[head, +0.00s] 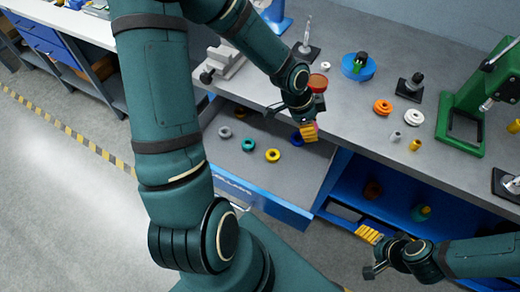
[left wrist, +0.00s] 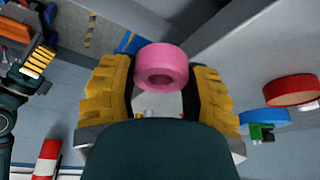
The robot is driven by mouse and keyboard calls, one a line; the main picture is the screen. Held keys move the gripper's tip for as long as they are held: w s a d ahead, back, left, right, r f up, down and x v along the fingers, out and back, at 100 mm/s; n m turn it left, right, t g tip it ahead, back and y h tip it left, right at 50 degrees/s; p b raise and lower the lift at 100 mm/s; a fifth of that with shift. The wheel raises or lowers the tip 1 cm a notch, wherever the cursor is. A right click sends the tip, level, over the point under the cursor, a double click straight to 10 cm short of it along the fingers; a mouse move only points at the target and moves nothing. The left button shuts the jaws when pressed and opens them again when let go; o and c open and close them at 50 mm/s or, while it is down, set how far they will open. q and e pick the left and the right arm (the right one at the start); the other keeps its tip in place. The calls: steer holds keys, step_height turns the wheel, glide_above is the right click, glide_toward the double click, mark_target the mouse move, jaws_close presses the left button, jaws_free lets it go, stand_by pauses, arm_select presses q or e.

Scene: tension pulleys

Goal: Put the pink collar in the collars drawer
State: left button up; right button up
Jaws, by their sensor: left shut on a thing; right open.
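The pink collar (left wrist: 162,65) is a short thick ring, held between the yellow finger pads in the left wrist view. My left gripper (head: 309,132) is shut on it; in the head view the gripper hides nearly all of the collar. The collars drawer (head: 235,190) is pulled out below the bench top, with lettering on its blue front. My left gripper appears over its back right part. In the drawer lie a grey collar (head: 225,132), a teal collar (head: 248,145), a yellow collar (head: 272,155) and a blue collar (head: 297,138). My right gripper (head: 368,234) is open and empty at the lower right.
On the bench top are a red round part (head: 318,83), a blue round part (head: 358,67), an orange ring (head: 382,107), a white ring (head: 414,117) and a green press (head: 478,100). An open blue shelf (head: 385,195) is right of the drawer. The drawer's front area is bare.

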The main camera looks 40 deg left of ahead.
mark_target(285, 176)
arm_select(q)
steer(key=s+f+m+g+b, duration=0.1)
steer(key=s+f+m+b, duration=0.1)
steer(key=f, duration=0.4)
steer(key=s+a+f+m+g+b, duration=0.1)
steer(key=s+f+m+b, duration=0.1)
steer(key=f, duration=0.5)
steer(key=s+a+f+m+h+b, duration=0.1)
steer(key=s+f+m+b, duration=0.1)
steer(key=f, duration=0.5)
steer(key=shift+s+a+f+m+g, duration=0.15)
steer(key=shift+m+g, duration=0.25)
steer(key=shift+m, duration=0.5)
steer(key=shift+f, duration=0.15)
steer(key=o, duration=1.1)
steer(key=shift+c, duration=0.2)
steer(key=p+v, duration=0.4)
steer(key=v, duration=0.8)
steer(key=shift+r, duration=0.25)
